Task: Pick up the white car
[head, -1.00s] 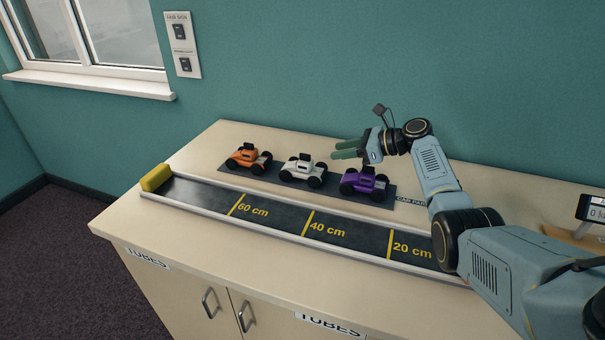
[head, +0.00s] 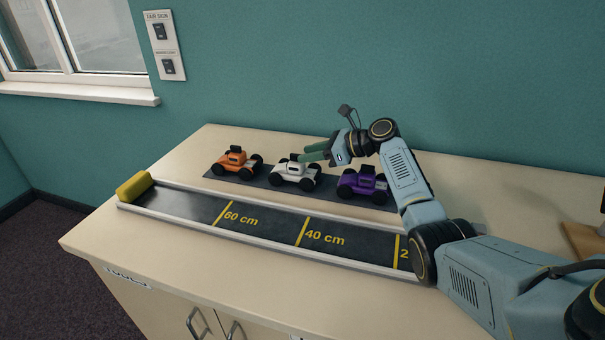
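The white car (head: 295,173) stands between two other cars on a dark parking mat (head: 225,180). My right gripper (head: 305,152) comes in from the right, its two green fingers pointing left. The fingers are apart with nothing between them. In the picture they overlap the top right of the white car, at about its roof height or above; I cannot tell whether they touch it. My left gripper is out of view.
An orange car (head: 237,161) stands left of the white car and a purple car (head: 362,184) stands right, below my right wrist. In front lies a marked track (head: 270,227) with a yellow end block (head: 134,186). The wall is behind the cabinet top (head: 95,233).

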